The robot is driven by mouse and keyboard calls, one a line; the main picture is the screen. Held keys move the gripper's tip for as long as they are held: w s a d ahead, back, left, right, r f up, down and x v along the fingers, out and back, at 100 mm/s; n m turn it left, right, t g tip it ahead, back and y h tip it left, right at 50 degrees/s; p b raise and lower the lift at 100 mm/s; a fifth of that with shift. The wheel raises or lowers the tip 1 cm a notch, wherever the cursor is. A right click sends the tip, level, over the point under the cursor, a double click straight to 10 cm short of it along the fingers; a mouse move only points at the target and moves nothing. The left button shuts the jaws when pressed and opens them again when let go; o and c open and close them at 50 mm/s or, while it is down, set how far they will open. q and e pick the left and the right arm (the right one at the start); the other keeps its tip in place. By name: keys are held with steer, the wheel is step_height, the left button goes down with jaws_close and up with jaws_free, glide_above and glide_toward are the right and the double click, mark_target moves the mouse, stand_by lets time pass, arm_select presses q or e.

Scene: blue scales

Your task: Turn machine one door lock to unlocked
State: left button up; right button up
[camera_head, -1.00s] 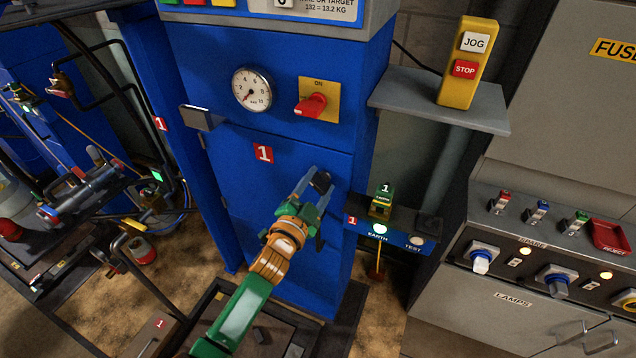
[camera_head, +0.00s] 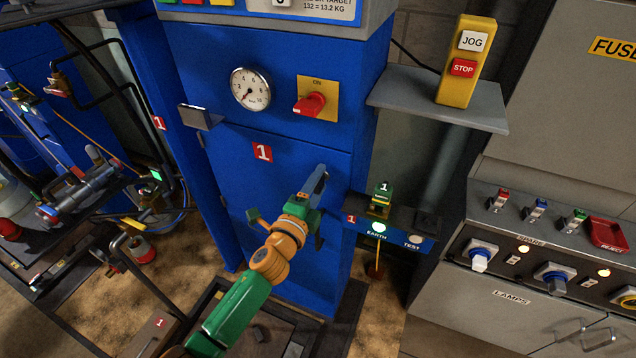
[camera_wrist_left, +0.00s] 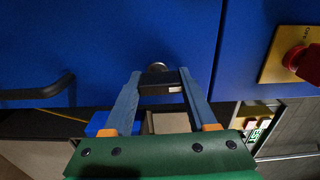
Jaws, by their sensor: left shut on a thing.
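Machine one's blue door (camera_head: 245,185) carries a red "1" label. My left gripper (camera_head: 316,186) is at the right side of this door, in front of the lock. In the left wrist view my left gripper (camera_wrist_left: 158,78) is shut on the dark door lock handle (camera_wrist_left: 161,82), with a blue finger on each side of it. A round metal piece shows just behind the handle against the blue panel. In the head view the gripper hides most of the lock, and I cannot read its marking. My right gripper is not in view.
Above the door are a gauge (camera_head: 250,89) and a red rotary switch (camera_head: 309,104) on a yellow plate. An earth/test box (camera_head: 393,230) stands close right of the lock. A grey shelf (camera_head: 430,105) holds the yellow jog/stop box (camera_head: 467,60).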

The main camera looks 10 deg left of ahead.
arm_select(q)
steer(key=shift+m, duration=0.3)
stand_by(0.4)
steer(key=o, duration=1.4)
steer(key=shift+c, duration=0.2)
steer(key=s, duration=0.3)
steer(key=s+a, duration=0.1)
steer(key=s, duration=0.3)
steer(key=shift+a, duration=0.2)
steer(key=shift+w, duration=0.1)
